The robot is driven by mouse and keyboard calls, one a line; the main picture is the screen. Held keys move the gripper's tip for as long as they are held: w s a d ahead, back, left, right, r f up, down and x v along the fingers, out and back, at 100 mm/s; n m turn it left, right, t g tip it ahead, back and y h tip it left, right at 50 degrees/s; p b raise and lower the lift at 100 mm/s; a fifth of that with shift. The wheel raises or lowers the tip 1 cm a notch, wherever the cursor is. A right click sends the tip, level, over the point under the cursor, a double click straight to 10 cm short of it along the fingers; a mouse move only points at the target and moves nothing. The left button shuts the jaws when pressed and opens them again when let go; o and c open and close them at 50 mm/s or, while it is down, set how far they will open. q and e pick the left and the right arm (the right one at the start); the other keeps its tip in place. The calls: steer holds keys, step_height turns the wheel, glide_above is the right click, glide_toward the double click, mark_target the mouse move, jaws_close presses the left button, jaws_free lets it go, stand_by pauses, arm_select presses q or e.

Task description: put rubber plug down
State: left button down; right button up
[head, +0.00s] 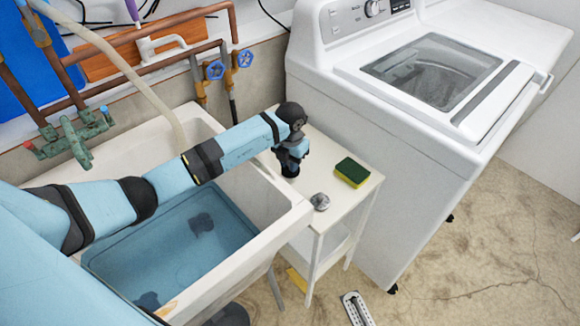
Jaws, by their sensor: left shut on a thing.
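My left arm reaches over the water-filled sink (262,255). My left gripper (290,166) points down over the back left of the small white side table (338,212). It is shut on a small dark thing, the rubber plug (290,172), which is mostly hidden by the gripper. I cannot tell whether the plug touches the table top. My right gripper is not in view.
A green and yellow sponge (352,172) and a small grey metallic lump (320,201) lie on the side table. A white washing machine (400,130) stands to its right. The sink's tap (75,140) and pipes are at the left. Dark shapes show in the water.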

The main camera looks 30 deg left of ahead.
arm_select(q)
steer(key=shift+f, duration=1.05)
steer(key=shift+f, duration=0.2)
steer(key=c, duration=1)
jaws_free()
steer(key=shift+r, duration=0.1)
step_height(320, 180, up, 12)
steer(key=shift+r, duration=0.15)
